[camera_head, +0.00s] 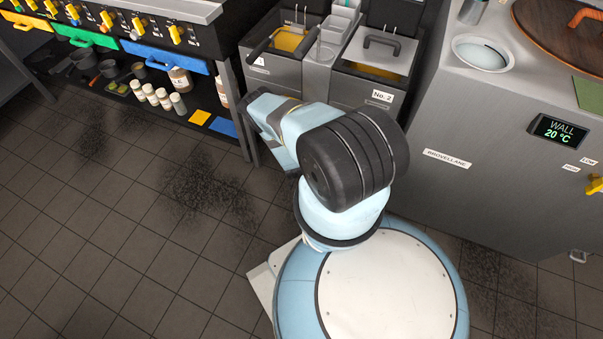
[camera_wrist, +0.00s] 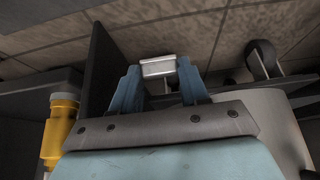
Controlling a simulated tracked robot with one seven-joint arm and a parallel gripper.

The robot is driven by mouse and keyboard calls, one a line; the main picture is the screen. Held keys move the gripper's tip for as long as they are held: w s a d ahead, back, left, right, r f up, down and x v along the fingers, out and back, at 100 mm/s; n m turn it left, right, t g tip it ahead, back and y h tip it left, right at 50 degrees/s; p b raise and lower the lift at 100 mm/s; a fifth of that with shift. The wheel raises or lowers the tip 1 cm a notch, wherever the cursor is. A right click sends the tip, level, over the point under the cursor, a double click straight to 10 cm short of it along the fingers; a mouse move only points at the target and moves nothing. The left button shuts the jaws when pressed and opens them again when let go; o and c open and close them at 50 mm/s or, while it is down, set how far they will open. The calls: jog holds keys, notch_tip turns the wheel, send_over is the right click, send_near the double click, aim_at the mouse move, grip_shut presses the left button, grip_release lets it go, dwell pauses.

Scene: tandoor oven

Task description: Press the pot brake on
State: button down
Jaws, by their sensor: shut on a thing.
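My gripper (camera_wrist: 158,72) shows in the wrist view with its two blue fingers on either side of a small silver block (camera_wrist: 158,66). It is shut on this block, low down near the tiled floor. I cannot tell whether the block is part of the pot brake. In the head view my gripper is hidden by my own arm. No part in either view is clearly marked as the pot brake.
A dark castor wheel (camera_wrist: 264,60) and a grey rounded body (camera_wrist: 288,135) are at the right of the wrist view. A dark upright panel (camera_wrist: 98,70) and a yellow fitting (camera_wrist: 60,130) are at left. The grey oven cabinet (camera_head: 480,130) stands right; tiled floor (camera_head: 130,230) is open left.

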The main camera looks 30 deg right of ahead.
jog(key=shift+w+r, duration=0.1)
jog(key=shift+w, duration=0.15)
jog(key=c, duration=0.9)
grip_release()
jog(key=o, duration=0.3)
jog(key=shift+s, duration=0.1)
jog(key=shift+o, duration=0.2)
jog(key=v, duration=1.3)
jog(key=shift+a+r, duration=0.2)
jog(key=shift+r, duration=0.05)
jog(key=shift+s, duration=0.1)
